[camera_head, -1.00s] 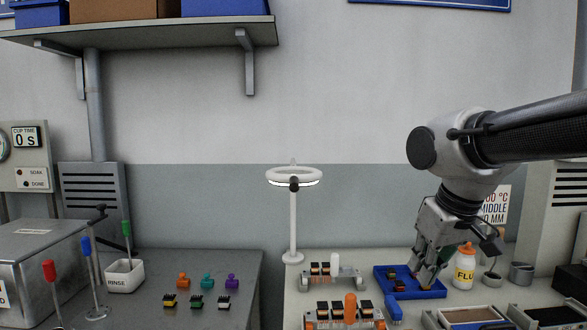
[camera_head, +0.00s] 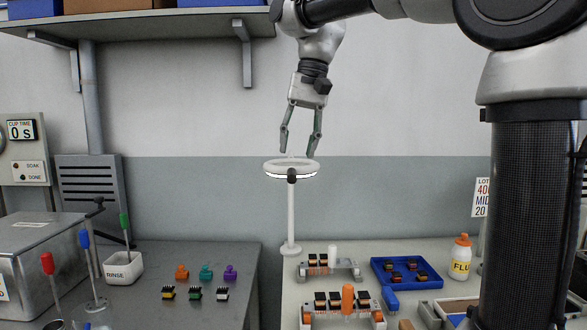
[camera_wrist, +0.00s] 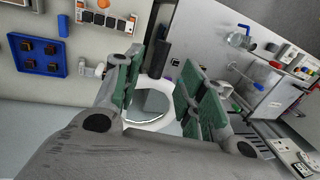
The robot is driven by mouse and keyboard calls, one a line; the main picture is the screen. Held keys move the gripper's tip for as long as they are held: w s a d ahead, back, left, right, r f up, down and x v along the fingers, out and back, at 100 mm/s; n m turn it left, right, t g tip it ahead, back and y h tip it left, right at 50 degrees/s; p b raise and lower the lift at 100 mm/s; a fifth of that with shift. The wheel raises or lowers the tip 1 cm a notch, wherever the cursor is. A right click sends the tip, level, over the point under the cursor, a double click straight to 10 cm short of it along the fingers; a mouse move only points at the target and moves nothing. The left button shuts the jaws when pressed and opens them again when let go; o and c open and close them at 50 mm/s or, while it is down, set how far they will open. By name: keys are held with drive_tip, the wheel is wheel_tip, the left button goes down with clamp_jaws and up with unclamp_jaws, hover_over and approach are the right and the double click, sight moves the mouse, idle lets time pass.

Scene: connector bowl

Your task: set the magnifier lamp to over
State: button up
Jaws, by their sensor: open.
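The magnifier lamp (camera_head: 291,166) is a white ring head with a lit underside and a dark knob at its front, on a thin white post at the left edge of the right bench. My gripper (camera_head: 299,150) points down with its fingers apart, just above the lamp head in the head view. In the wrist view the ring and its lens (camera_wrist: 150,103) show between and beyond the green-padded fingers of my gripper (camera_wrist: 160,85). Nothing is held. I cannot tell whether a finger touches the ring.
On the right bench stand a blue tray (camera_head: 377,277) with several dark connectors, racks of connectors (camera_head: 343,308) and a flux bottle (camera_head: 461,257). The left bench holds a rinse cup (camera_head: 122,268) and small coloured pieces (camera_head: 205,272). A shelf (camera_head: 140,27) hangs at the upper left.

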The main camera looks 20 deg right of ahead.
sight(293, 171)
drive_tip(key=f, duration=0.2)
drive_tip(key=a+f, duration=0.1)
drive_tip(key=f, duration=0.2)
drive_tip(key=shift+w+f, duration=0.15)
drive_tip(key=shift+f, duration=0.15)
clamp_jaws()
